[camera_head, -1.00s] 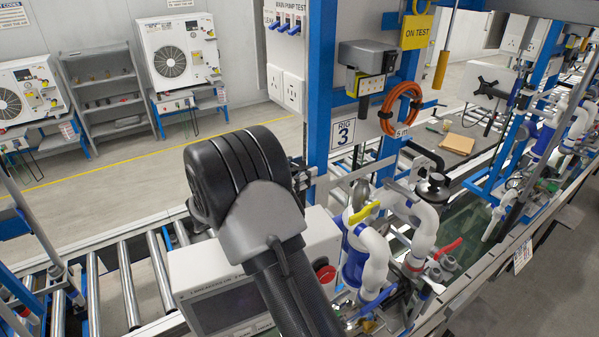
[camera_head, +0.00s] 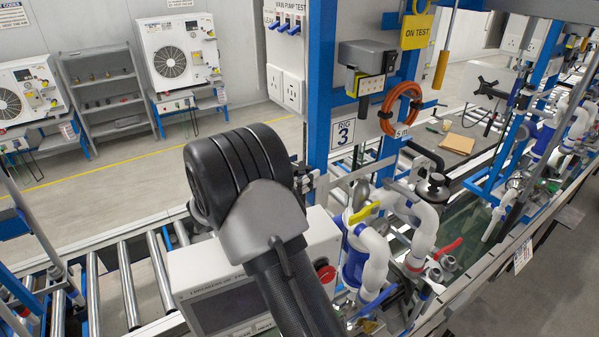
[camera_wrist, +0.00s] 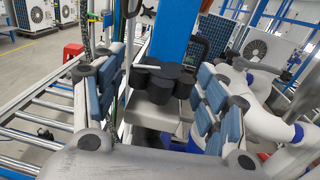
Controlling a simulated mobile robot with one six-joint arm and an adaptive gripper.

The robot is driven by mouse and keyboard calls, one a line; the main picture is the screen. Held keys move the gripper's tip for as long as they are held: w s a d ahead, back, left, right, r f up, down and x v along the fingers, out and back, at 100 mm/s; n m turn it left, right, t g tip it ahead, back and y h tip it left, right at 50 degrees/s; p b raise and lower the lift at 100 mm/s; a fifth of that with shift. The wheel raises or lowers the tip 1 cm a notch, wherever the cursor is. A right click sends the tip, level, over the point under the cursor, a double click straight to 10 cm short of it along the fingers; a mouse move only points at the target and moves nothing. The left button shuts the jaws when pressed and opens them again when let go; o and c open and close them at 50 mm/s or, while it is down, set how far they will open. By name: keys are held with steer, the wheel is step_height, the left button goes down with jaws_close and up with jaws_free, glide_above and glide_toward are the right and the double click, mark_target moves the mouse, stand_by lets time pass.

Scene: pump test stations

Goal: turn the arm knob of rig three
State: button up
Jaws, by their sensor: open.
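In the wrist view a black lobed knob (camera_wrist: 160,82) sits on a grey bracket in front of a blue post. My gripper (camera_wrist: 157,92) is open, with a blue-padded finger on either side of the knob. A gap shows between the left finger and the knob; whether the right finger touches it I cannot tell. In the head view the rig 3 sign (camera_head: 343,132) hangs on a blue frame just behind my wrist. My wrist hides most of my gripper and the knob there.
A white instrument box (camera_head: 225,295) stands below my arm. White pipes with a yellow valve handle (camera_head: 364,212) and a red lever (camera_head: 447,247) are close on the right. An orange coiled hose (camera_head: 402,105) hangs on the frame. A roller conveyor (camera_head: 128,285) runs at left.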

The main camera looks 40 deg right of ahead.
steer(key=shift+a, duration=0.1)
steer(key=a, duration=1.2)
steer(key=shift+s, duration=0.15)
steer(key=a+r+b, duration=0.1)
steer(key=a, duration=0.7)
steer(key=d+p, duration=0.3)
steer(key=d, duration=1.5)
steer(key=shift+d, duration=0.1)
steer(key=shift+c, duration=0.2)
